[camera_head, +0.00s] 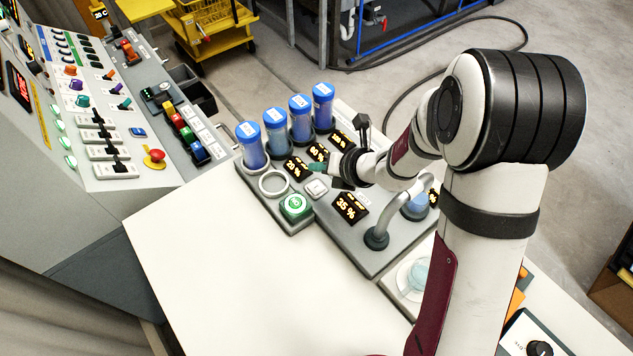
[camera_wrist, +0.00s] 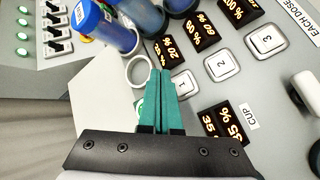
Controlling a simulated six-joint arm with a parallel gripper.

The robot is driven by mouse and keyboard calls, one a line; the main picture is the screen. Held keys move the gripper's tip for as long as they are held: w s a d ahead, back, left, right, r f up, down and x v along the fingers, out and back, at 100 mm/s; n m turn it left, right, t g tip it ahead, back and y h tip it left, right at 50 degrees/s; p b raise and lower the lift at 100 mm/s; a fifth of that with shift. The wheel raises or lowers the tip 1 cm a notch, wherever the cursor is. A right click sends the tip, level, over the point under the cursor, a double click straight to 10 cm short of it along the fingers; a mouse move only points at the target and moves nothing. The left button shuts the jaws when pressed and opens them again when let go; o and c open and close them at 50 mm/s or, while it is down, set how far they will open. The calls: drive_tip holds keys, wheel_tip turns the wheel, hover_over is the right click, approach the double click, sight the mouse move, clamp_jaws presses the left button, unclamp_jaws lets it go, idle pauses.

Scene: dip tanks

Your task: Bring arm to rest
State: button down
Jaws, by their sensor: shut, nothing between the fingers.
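My arm reaches in from the right in the head view. My gripper (camera_head: 318,168) is above the grey dosing panel (camera_head: 340,232), near the small percent displays and the square buttons. In the wrist view the gripper (camera_wrist: 161,72) shows two teal fingers pressed together with nothing between them. The fingertips overlap the panel near the button marked 1 (camera_wrist: 184,84) and the white ring (camera_wrist: 139,70). I cannot tell whether the fingertips touch the panel.
Several blue-capped tubes (camera_head: 276,132) stand along the panel's back edge. A green button (camera_head: 295,206) and a curved grey spout (camera_head: 402,208) are close by. A control console (camera_head: 100,110) stands at left. The white tabletop (camera_head: 230,270) in front is clear.

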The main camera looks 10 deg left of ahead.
drive_tip(key=s+a+r+n+g+y, duration=0.2)
drive_tip(key=s+r+n+g, duration=0.1)
drive_tip(key=s+r+n, duration=0.95)
drive_tip(key=s+d+f+n+g+h, duration=0.1)
drive_tip(key=s+d+n+g+h, duration=0.2)
drive_tip(key=s+d+n+h, duration=0.4)
drive_tip(key=s+d+n, duration=0.6)
drive_tip(key=s+n, duration=0.3)
drive_tip(key=shift+s+d+n, duration=0.15)
drive_tip(key=shift+s+n, duration=0.05)
drive_tip(key=shift+n, duration=0.15)
